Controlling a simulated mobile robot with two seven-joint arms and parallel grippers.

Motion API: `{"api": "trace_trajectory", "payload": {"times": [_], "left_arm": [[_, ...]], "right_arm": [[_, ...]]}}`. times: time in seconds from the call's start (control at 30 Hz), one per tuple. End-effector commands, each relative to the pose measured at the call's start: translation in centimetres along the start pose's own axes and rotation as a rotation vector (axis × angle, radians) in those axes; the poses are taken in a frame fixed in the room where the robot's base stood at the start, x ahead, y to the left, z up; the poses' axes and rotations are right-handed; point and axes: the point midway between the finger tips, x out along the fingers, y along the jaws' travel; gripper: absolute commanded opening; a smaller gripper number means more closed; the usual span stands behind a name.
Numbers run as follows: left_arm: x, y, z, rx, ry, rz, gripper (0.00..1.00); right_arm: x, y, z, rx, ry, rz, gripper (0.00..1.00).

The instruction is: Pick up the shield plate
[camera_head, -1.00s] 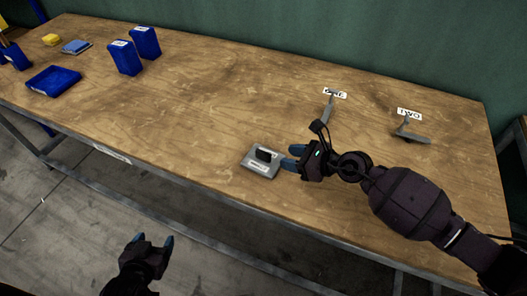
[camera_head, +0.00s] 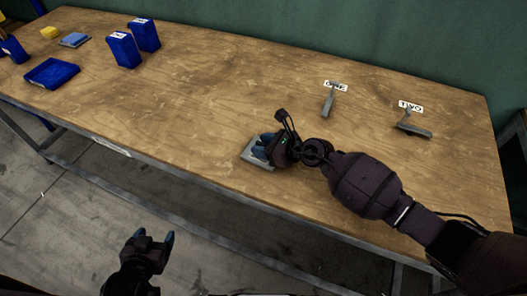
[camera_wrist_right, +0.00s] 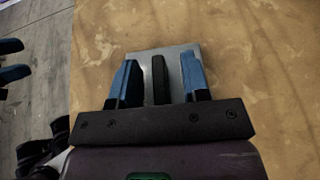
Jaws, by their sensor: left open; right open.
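The shield plate (camera_head: 250,160) is a flat grey plate lying on the table near its front edge, with a dark upright grip on top. In the right wrist view the plate (camera_wrist_right: 180,56) lies beneath my fingers, and its dark grip (camera_wrist_right: 159,80) stands between them with a gap on each side. My right gripper (camera_head: 262,146) is open, directly over the plate, and hides most of it in the head view; its blue fingers (camera_wrist_right: 160,80) also show in the wrist view. My left gripper (camera_head: 153,240) is open and empty, in front of the table.
Two grey levers (camera_head: 328,101) and (camera_head: 414,129) stand at the right by signs ONE (camera_head: 335,86) and TWO (camera_head: 410,106). The table's middle is clear.

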Motion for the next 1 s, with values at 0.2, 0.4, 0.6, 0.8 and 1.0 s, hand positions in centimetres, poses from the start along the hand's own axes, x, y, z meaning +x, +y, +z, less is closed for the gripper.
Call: {"api": "trace_trajectory", "payload": {"times": [0.2, 0.4, 0.6, 0.8, 1.0], "left_arm": [[0.0, 0.0, 0.0, 0.000, 0.000, 0.000, 0.70], [-0.2, 0.0, 0.2, -0.001, -0.005, -0.001, 0.70], [-0.3, 0.0, 0.6, -0.002, -0.011, -0.002, 0.70], [-0.4, -0.1, 0.5, -0.002, -0.011, -0.002, 0.70], [-0.7, -0.1, -0.5, -0.001, -0.005, -0.002, 0.70]], "right_arm": [[0.0, 0.0, 0.0, 0.000, 0.000, 0.000, 0.32], [-0.1, 0.0, 0.0, 0.000, 0.000, 0.000, 0.01], [-0.1, 0.0, 0.1, 0.000, -0.002, 0.000, 0.00], [-0.1, 0.0, 0.2, -0.001, -0.002, 0.000, 0.00], [-0.8, 0.0, 2.1, -0.004, -0.004, 0.000, 0.00]]}}
